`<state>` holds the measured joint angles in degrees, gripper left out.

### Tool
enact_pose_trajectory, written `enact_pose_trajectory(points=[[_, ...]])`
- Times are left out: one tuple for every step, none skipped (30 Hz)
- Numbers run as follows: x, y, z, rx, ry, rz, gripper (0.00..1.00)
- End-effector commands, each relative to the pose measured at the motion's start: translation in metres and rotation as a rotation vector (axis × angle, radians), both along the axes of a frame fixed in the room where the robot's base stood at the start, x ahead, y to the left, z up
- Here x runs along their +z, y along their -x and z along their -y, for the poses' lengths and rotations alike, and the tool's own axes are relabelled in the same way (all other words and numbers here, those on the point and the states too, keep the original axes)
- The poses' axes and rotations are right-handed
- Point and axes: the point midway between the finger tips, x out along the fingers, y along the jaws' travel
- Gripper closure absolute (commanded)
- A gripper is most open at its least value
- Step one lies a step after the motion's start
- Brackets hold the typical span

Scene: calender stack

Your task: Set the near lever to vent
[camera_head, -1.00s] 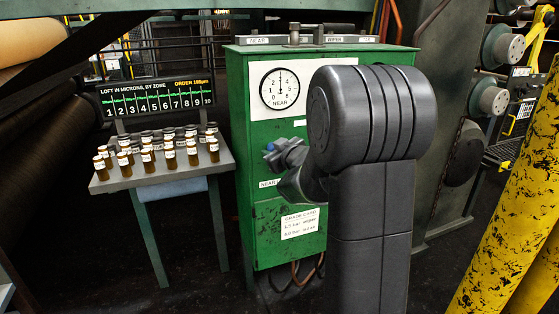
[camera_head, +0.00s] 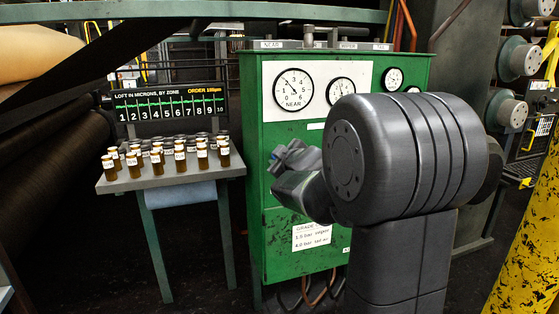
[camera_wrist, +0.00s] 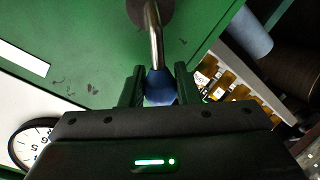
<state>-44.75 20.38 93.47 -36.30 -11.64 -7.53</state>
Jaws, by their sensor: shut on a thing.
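The near lever (camera_wrist: 155,45) is a metal rod with a blue knob (camera_wrist: 159,88), rising from a round base on the green cabinet in the wrist view. My gripper (camera_wrist: 160,92) has its two dark fingers on either side of the blue knob, shut on it. In the head view my gripper (camera_head: 284,158) is at the left part of the green cabinet's front (camera_head: 285,240). My own arm hides much of the cabinet and its other controls there. The NEAR gauge (camera_head: 293,90) is above my gripper, its needle pointing up and left.
A small table (camera_head: 122,184) with several brown bottles (camera_head: 180,160) stands left of the cabinet.

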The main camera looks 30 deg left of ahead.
Motion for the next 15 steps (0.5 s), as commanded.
enact_pose_trajectory(points=[[-0.0013, 0.0005, -0.0003, 0.001, 0.004, -0.001, 1.0], [-0.0013, 0.0005, -0.0003, 0.001, 0.004, -0.001, 1.0], [-0.0015, 0.0005, -0.0003, 0.001, 0.004, -0.001, 1.0], [-0.0015, 0.0005, -0.0003, 0.001, 0.004, -0.001, 1.0], [-0.0016, 0.0005, -0.0003, 0.001, 0.004, -0.001, 1.0], [-0.0016, 0.0005, -0.0003, 0.001, 0.004, -0.001, 0.7], [-0.0016, 0.0005, -0.0003, 0.001, 0.004, -0.001, 0.64], [-0.0015, 0.0006, -0.0003, 0.001, 0.004, -0.001, 0.58], [-0.0014, 0.0005, -0.0004, 0.001, 0.003, -0.002, 0.51], [-0.0013, 0.0005, -0.0003, 0.0, 0.003, -0.001, 0.51], [-0.0013, 0.0004, -0.0003, 0.001, 0.002, -0.001, 0.51], [-0.0011, 0.0004, -0.0003, 0.001, 0.002, -0.001, 0.51], [-0.0011, 0.0003, -0.0003, 0.001, 0.002, -0.001, 0.51], [-0.0011, 0.0004, -0.0002, 0.001, 0.002, -0.001, 0.51], [-0.001, 0.0003, -0.0002, 0.001, 0.002, -0.001, 0.51]])
